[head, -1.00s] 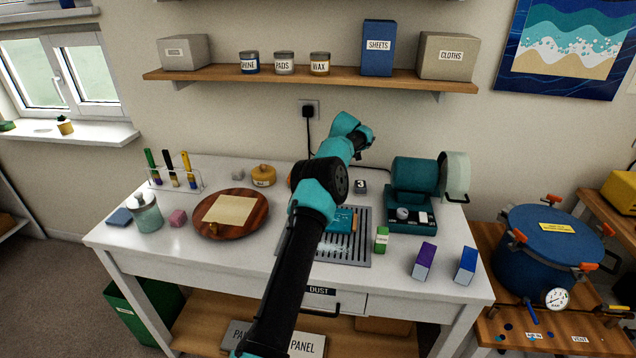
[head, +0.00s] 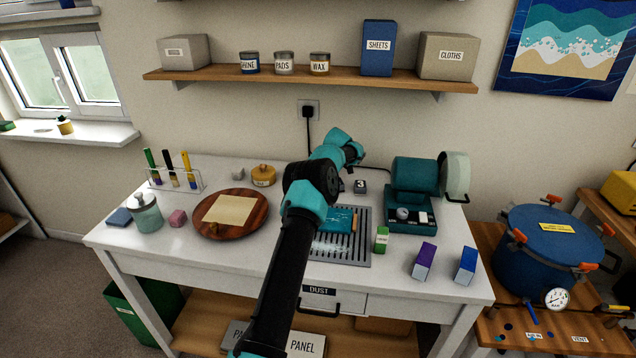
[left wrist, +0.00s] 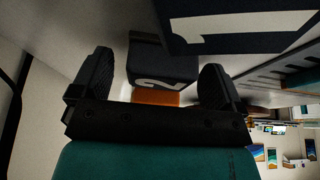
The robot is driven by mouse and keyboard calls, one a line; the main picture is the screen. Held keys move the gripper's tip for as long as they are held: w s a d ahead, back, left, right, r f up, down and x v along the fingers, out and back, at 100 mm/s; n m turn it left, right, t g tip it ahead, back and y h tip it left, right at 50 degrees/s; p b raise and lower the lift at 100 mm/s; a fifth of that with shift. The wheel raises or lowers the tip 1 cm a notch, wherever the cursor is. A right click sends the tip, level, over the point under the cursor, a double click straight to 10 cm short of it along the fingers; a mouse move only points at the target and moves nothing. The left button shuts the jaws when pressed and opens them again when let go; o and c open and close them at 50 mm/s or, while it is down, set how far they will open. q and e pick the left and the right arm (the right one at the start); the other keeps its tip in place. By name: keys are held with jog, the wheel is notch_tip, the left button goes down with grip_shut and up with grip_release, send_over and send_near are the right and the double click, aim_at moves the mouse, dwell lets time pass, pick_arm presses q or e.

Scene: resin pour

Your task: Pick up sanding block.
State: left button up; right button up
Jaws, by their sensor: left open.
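A dark sanding block (left wrist: 160,68) marked 2, with an orange layer on one side, shows in the left wrist view between the fingers of my left gripper (left wrist: 156,78). The gripper is open, with gaps between the fingers and the block. A bigger dark surface marked 1 (left wrist: 240,28) is close to the camera at the top right of that view. In the head view my arm hides the gripper and the block marked 2. A dark block marked 3 (head: 360,187) sits on the bench right of my arm.
A slotted grille (head: 357,258) carries a teal packet (head: 337,219). A teal machine (head: 414,190) stands behind right. A round wooden board (head: 258,222) with a sheet lies left. A green box (head: 382,239) and a purple box (head: 424,261) stand at the front right.

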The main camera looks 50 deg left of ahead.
pick_arm(q)
jog(key=shift+c, duration=0.2)
dwell(0.3)
jog(key=c, duration=1)
jog(key=shift+s+r, duration=0.1)
jog(key=shift+r, duration=1.65)
jog(key=s+d, duration=0.3)
jog(key=d, duration=0.1)
jog(key=s+d+r, duration=0.1)
jog(key=s+d, duration=0.6)
jog(key=d, duration=0.1)
jog(key=shift+s+r, duration=0.2)
jog(key=shift+s, duration=0.05)
